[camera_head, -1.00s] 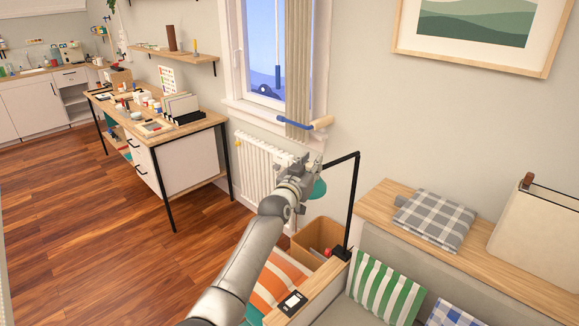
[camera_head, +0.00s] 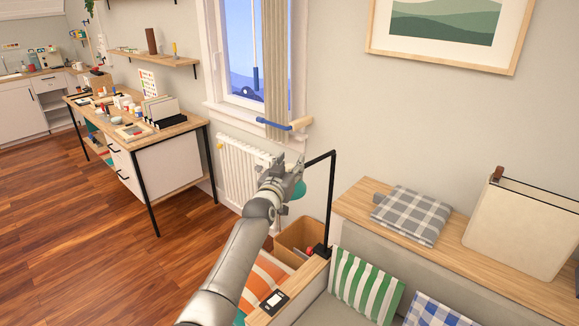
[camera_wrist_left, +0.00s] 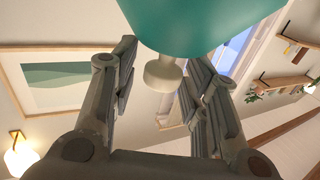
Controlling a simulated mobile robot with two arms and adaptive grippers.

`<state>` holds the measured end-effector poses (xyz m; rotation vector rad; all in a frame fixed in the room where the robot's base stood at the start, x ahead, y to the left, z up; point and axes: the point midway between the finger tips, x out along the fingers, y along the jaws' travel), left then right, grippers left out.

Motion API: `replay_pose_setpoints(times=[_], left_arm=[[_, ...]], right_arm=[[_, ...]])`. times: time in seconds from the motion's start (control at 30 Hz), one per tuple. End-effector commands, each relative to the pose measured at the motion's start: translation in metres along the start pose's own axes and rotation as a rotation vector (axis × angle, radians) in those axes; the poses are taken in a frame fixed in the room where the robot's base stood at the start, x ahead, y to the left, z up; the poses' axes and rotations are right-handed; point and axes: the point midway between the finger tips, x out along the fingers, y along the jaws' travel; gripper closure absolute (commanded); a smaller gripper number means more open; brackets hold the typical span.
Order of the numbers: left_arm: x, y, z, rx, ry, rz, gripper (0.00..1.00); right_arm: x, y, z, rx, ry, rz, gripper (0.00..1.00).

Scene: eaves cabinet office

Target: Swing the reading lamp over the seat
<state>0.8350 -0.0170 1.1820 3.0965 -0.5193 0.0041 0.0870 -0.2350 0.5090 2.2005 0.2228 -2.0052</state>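The reading lamp has a black post and arm (camera_head: 332,195) on the wooden ledge at the seat's left end. Its teal shade (camera_head: 299,191) hangs at the arm's left end, partly hidden behind my left gripper (camera_head: 287,168). In the left wrist view the shade (camera_wrist_left: 205,22) fills the top. A cream knob (camera_wrist_left: 163,75) below it shows between the spread fingers, with a gap on its left side. My left gripper is open; contact on the right cannot be told. The grey seat (camera_head: 312,314) lies right of the post. My right gripper is not in view.
A cardboard box (camera_head: 290,245) stands behind the ledge by the radiator (camera_head: 240,172). A striped green cushion (camera_head: 365,287) leans on the seat. A folded checked blanket (camera_head: 411,215) lies on the shelf behind. Air above the seat is clear.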

Motion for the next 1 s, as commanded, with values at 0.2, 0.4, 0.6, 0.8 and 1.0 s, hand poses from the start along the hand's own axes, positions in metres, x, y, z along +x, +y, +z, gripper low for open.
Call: replay_pose_setpoints(times=[0.2,0.4,0.6,0.8,1.0], left_arm=[[0.000,0.000,0.002,0.001,-0.003,0.000,0.55],[-0.003,0.000,0.002,0.001,-0.002,0.000,0.55],[-0.015,0.000,0.002,-0.001,-0.001,0.001,0.55],[-0.033,0.000,0.002,-0.001,-0.002,-0.001,0.55],[-0.052,0.000,0.002,0.001,-0.001,-0.001,0.55]], right_arm=[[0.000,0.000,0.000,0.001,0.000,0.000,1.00],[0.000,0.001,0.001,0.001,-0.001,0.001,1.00],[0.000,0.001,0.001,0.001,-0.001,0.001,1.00],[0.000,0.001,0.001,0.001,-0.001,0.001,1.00],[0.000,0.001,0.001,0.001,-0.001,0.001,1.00]])
